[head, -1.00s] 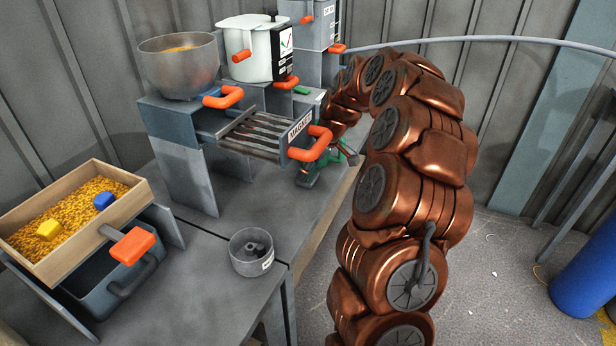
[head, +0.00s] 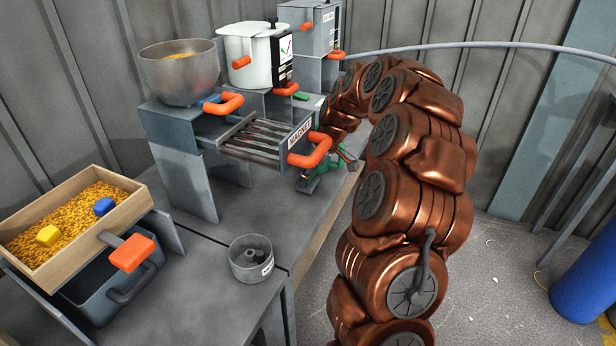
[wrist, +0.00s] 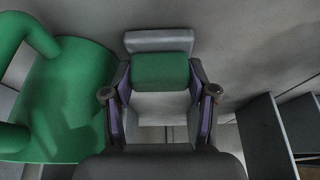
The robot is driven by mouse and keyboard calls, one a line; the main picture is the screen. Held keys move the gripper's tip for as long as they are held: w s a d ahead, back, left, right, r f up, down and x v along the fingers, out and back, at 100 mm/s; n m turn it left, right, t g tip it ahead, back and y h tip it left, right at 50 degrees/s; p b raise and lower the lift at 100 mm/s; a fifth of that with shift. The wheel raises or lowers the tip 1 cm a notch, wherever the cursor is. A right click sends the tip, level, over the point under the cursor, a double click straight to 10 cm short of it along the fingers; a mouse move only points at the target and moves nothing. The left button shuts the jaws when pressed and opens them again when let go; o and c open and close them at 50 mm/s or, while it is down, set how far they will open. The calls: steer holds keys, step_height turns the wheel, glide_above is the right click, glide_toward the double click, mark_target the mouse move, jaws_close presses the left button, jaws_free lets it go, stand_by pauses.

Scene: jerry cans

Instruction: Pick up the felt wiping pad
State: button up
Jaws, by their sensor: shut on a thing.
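The felt wiping pad (wrist: 162,72), a small block with a green face and a grey part beyond it, sits between the fingers of my gripper (wrist: 160,80) in the wrist view. My gripper is shut on the pad, one finger at each side. In the head view my copper arm reaches over the bench's right edge, and its end is mostly hidden behind the arm and the magnet drawer (head: 268,140). I cannot make out the pad clearly there.
A large green object with thick bars (wrist: 65,100) stands close left of my gripper in the wrist view. Dark upright plates (wrist: 265,135) stand to the right. On the bench are a grey cup (head: 251,262), a wooden grain tray (head: 125,218) and a white pot (head: 243,50).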

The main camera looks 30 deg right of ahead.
steer(key=shift+r+p, duration=0.3)
steer(key=shift+r, duration=1.25)
steer(key=shift+s+r, duration=0.15)
steer(key=shift+r, duration=0.1)
steer(key=s+d+r, duration=0.1)
steer(key=s+d, duration=0.1)
steer(key=s, duration=1.3)
steer(key=shift+s+d+r+p, duration=0.15)
steer(key=shift+s+d+p, duration=0.1)
steer(key=shift+d+p, duration=0.2)
